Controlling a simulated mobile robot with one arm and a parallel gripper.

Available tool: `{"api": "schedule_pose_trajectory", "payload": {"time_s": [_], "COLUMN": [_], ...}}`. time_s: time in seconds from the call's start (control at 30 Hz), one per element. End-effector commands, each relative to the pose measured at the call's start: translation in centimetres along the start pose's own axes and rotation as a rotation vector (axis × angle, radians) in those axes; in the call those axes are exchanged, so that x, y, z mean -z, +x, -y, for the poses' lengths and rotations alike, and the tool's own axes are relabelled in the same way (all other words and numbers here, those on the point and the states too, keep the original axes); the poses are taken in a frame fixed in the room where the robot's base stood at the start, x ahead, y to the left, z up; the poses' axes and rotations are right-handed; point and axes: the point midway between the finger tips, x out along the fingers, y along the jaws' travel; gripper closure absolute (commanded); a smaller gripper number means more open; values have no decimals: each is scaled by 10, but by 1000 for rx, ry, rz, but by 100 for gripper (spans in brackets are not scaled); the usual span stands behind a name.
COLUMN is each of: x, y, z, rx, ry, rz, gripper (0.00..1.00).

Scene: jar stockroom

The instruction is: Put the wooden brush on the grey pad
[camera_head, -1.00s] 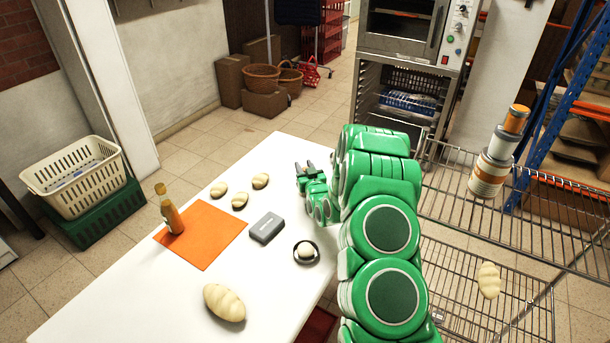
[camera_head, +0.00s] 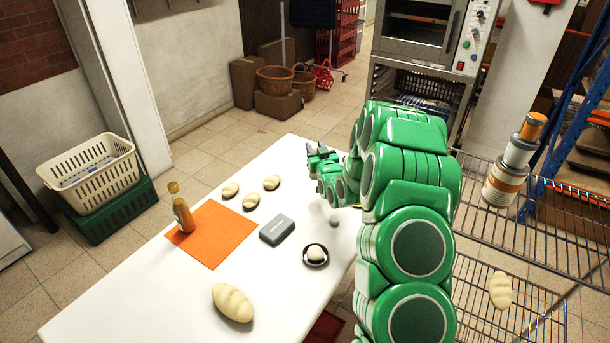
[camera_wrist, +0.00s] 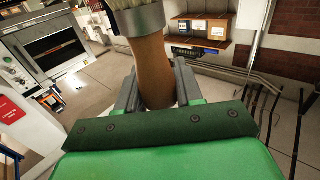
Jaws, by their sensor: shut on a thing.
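The wooden brush (camera_wrist: 152,66) shows in the wrist view, with a brown handle, a metal collar and pale bristles at the top edge. My gripper (camera_wrist: 157,88) is shut on its handle. In the head view my gripper (camera_head: 312,150) is over the far end of the white table, and I cannot make out the brush there. A flat grey block (camera_head: 277,230), which looks like the grey pad, lies on the table right of the orange mat, apart from my gripper. Its top is bare except for small markings.
A wire rack (camera_head: 500,235) stands at the right.

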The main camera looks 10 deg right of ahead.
Motion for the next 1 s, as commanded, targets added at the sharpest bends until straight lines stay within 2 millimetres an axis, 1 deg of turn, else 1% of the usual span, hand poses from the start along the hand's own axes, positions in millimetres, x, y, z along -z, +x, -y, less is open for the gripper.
{"api": "schedule_pose_trajectory", "payload": {"time_s": [0.07, 0.17, 0.27, 0.3, 0.37, 0.4, 0.5, 0.6, 0.7, 0.8, 1.0], "x": [5, 10, 16, 18, 20, 20, 19, 17, 16, 16, 9], "y": [-2, -8, -19, -26, -36, -44, -65, -84, -99, -108, -112], "z": [11, 36, 72, 87, 109, 123, 154, 177, 192, 201, 205], "rx": [35, 118, 234, 285, 360, 408, 518, 607, 670, 707, 725], "ry": [-4, -12, -20, -21, -22, -22, -18, -12, -8, -3, -1], "rz": [-4, -13, -22, -26, -30, -29, -21, -12, -6, -2, 0], "gripper": [100, 100, 100, 100, 100, 100, 100, 100, 100, 100, 100]}}
